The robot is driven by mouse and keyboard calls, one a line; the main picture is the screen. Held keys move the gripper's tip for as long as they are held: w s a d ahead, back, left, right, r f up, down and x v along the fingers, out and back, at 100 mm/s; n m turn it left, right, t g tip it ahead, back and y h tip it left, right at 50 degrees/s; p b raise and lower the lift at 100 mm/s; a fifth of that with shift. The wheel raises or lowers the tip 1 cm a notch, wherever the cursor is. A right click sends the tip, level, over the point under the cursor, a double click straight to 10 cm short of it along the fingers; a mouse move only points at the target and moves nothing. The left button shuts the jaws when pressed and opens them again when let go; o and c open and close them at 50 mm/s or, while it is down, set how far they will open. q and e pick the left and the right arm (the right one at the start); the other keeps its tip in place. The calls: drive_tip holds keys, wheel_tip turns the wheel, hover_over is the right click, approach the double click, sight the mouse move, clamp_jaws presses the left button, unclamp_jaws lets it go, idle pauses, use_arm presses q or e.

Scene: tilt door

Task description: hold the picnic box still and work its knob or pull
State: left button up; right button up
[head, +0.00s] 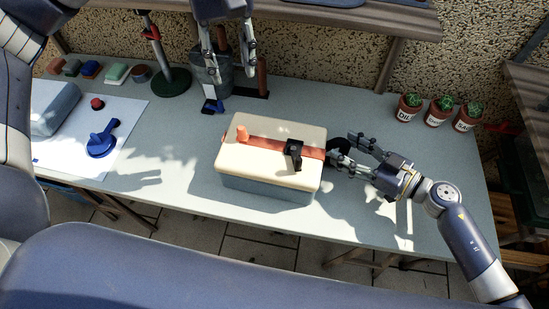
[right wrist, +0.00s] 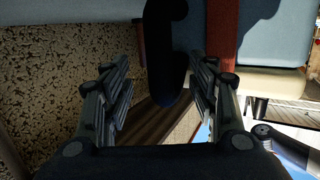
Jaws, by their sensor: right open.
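The picnic box (head: 265,186) stands upright mid-table, with a cream lid (head: 260,160), blue-grey body and red strap (head: 270,143).
Behind the box are a grey bucket (head: 207,78) and a stand with a green base (head: 170,83). At the left, a white mat (head: 125,105) bears a blue tool (head: 103,140) and a red knob (head: 97,103). Potted herbs (head: 438,110) line the right. Table in front is clear.

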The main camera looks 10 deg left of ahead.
drive_tip(key=o, duration=0.5)
drive_tip(key=shift+o, duration=0.2)
drive_tip(key=v, duration=1.2)
